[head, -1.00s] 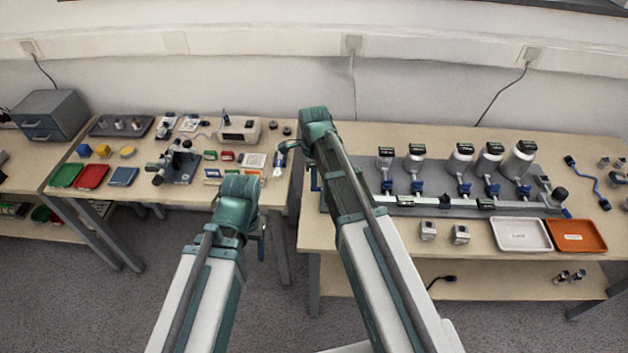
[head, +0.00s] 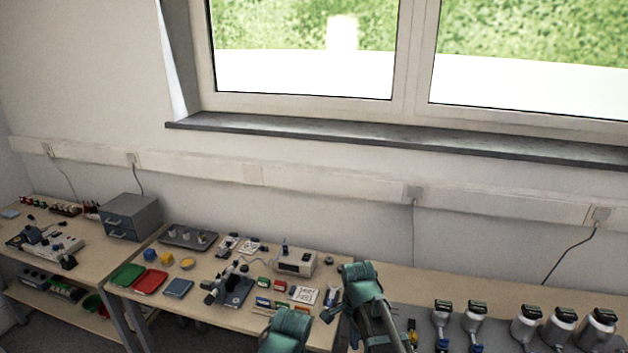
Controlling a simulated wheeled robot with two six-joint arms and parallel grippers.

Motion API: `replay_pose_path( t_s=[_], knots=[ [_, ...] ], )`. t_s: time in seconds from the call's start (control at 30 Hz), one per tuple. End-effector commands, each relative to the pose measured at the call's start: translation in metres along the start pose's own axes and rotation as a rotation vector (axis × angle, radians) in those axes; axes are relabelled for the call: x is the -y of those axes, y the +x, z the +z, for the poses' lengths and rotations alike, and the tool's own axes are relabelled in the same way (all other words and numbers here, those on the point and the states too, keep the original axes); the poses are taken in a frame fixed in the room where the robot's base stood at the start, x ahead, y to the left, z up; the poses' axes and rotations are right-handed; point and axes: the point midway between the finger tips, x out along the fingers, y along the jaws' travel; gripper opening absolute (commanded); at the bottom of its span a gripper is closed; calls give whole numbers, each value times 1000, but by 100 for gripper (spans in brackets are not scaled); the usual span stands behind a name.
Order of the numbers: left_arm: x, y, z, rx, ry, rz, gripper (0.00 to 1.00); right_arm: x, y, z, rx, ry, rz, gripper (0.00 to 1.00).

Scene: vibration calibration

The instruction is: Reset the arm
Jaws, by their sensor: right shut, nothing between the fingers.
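My right arm (head: 362,285) rises from the bottom edge, right of centre, its green joint over the gap between the two tables. My right gripper (head: 331,297) is small and partly hidden beside that joint, near the right end of the left-hand table; it is shut and empty. Only the green upper joint of my left arm (head: 286,328) shows at the bottom edge. My left gripper is below the picture.
Several metal canisters (head: 526,324) stand on the right table. A window is above.

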Motion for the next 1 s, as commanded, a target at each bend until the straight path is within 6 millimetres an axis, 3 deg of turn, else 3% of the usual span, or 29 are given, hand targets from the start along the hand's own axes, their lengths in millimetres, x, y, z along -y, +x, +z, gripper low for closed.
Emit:
replay_pose_path(
  t_s=[0.03, 0.2, 0.4, 0.5, 0.7, 1.0],
  knots=[
    [0, 0, 0, 0, 0, 0, 68, -17, 0, 16, -7, -151, 5, 0],
    [0, -1, 0, 0, 0, 0, 68, -53, -1, 51, -21, -674, 30, 0],
    [0, -1, 0, 0, 0, 0, 68, -89, -2, 80, -28, -1194, 60, 0],
    [0, -1, 0, 0, 0, 0, 68, -100, -2, 89, -29, -1371, 73, 0],
    [0, -1, 0, 0, 0, 0, 68, -110, -2, 96, -28, -1539, 86, 0],
    [0, -1, 0, 0, 0, 0, 68, -110, -2, 96, -27, -1552, 86, 0]
  ],
)
